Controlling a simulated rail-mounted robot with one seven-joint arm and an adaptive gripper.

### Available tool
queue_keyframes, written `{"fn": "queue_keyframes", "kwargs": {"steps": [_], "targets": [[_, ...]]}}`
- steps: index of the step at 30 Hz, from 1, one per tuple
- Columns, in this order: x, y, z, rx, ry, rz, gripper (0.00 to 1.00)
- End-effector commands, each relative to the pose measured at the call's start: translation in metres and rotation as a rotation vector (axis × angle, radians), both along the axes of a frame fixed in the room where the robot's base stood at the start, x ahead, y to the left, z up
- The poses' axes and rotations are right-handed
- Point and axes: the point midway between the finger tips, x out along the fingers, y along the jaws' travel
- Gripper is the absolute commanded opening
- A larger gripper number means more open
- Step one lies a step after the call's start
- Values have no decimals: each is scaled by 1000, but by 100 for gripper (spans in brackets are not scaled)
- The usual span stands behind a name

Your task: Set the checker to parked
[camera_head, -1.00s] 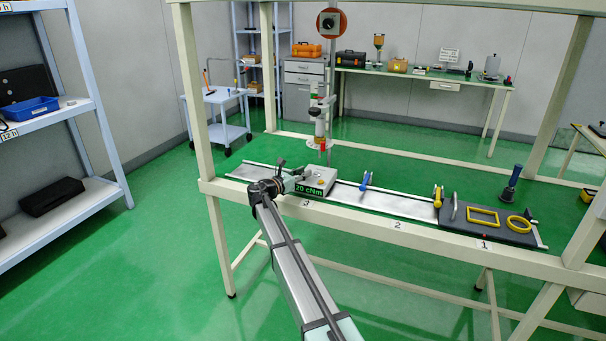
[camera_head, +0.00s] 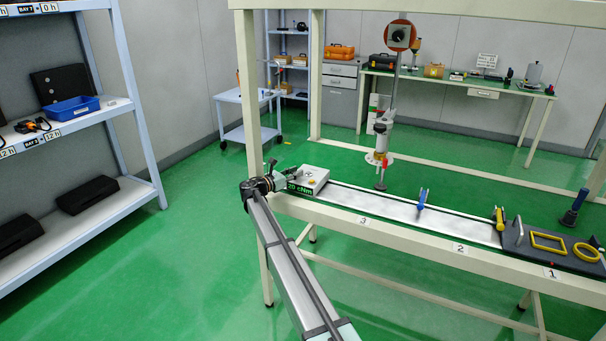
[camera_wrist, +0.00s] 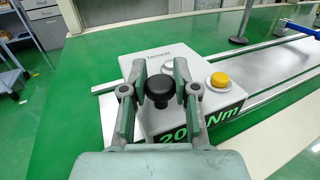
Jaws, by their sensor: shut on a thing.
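The checker (camera_head: 312,176) is a light grey box with a green-lit "20 cNm" display and a yellow button (camera_wrist: 218,80). It sits on the rail track (camera_head: 385,205), near the track's left end, left of the number 3 label. My gripper (camera_head: 277,180) is at the checker's left side in the head view. In the wrist view its fingers (camera_wrist: 159,78) are shut on the black knob (camera_wrist: 160,92) on the checker.
A blue-handled clamp (camera_head: 421,200) and a yellow one (camera_head: 499,217) stand farther right along the track. A dark plate (camera_head: 580,262) with yellow frames lies at the right end. A vertical tool (camera_head: 382,140) hangs behind the track. Shelves (camera_head: 105,207) stand left.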

Motion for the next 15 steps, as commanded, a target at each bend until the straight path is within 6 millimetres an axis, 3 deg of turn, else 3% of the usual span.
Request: {"fn": "queue_keyframes", "kwargs": {"steps": [15], "targets": [[9,12,1,-2,-1,6,0]]}}
